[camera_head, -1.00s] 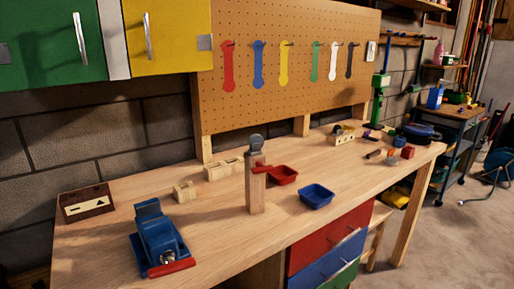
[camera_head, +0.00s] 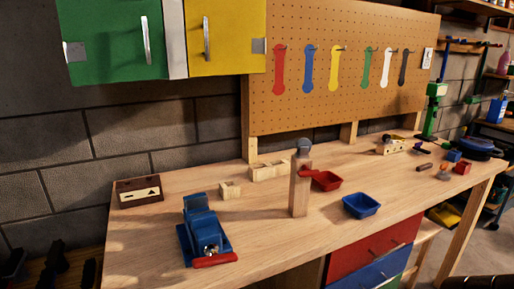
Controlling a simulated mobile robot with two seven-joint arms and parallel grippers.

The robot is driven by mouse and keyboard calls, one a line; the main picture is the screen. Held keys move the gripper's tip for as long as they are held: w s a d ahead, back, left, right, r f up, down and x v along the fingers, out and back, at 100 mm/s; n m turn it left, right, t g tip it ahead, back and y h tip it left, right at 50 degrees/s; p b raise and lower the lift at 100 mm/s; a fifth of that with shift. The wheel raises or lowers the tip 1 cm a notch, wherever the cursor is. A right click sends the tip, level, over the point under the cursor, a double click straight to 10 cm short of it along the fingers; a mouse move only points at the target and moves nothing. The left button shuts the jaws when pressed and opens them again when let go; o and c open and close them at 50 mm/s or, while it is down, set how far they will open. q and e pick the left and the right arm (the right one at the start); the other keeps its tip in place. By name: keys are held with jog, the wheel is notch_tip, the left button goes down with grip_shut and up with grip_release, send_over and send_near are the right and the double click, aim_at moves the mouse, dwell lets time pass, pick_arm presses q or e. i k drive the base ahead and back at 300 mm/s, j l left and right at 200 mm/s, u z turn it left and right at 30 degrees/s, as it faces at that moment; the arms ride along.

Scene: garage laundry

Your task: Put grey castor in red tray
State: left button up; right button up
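A small rounded grey piece (camera_head: 303,146), which looks like the grey castor, sits on top of an upright wooden post (camera_head: 299,190) on the workbench. A red bar sticks out from the post's side. The red tray (camera_head: 334,184) lies on the bench just behind and to the right of the post, which hides part of its left side. The tray's visible inside looks empty. Neither of my grippers can be made out. A dark shape at the bottom right edge is cut off, and I cannot tell what it is.
A blue tray (camera_head: 361,206) stands right of the post. A blue device with a red front bar (camera_head: 205,236) stands front left. Wooden blocks (camera_head: 268,170) and a brown box (camera_head: 139,191) lie towards the back. Small coloured blocks lie at right. The front middle of the bench is clear.

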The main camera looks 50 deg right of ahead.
aim_at(332, 188)
jog(key=k+l+u, duration=0.15)
jog(key=l+u, duration=0.25)
jog(key=k+l+u, duration=0.15)
jog(key=u, duration=0.25)
jog(key=k+l+u, duration=0.45)
jog(key=k+l, duration=0.25)
jog(key=k, duration=0.15)
jog(key=k+l+u, duration=0.1)
jog(key=k+l, duration=0.15)
jog(key=k, duration=0.15)
